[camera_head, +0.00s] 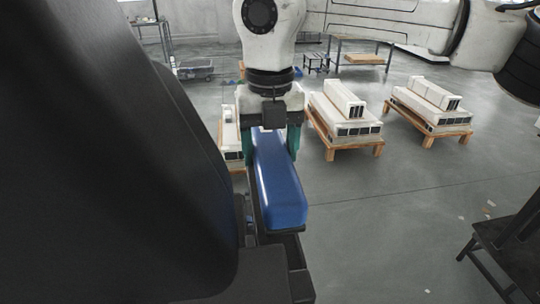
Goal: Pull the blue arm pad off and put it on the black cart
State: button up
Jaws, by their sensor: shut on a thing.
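The blue arm pad (279,190) is a long block in the middle of the head view. It lies along a dark support (284,236) beside the large black seat-like body at left. My gripper (271,158) comes down from above with its green-tipped fingers on either side of the pad's far part, shut on it. I cannot tell whether the pad is apart from the support under it. A black stand (508,240) is partly in view at the lower right edge; it may be the black cart, but most of it is cut off.
The large black body (110,160) fills the left side. Wooden pallets with white blocks (345,112) (432,103) stand behind to the right. A table (362,52) is at the back. Bare grey floor (400,220) lies between the pad and the black stand.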

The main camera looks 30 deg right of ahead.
aim_at(270, 144)
jog(key=shift+r+p, duration=0.35)
jog(key=shift+r, duration=0.3)
dwell(0.5)
jog(key=shift+r+p, duration=2.2)
jog(key=shift+r, duration=1.2)
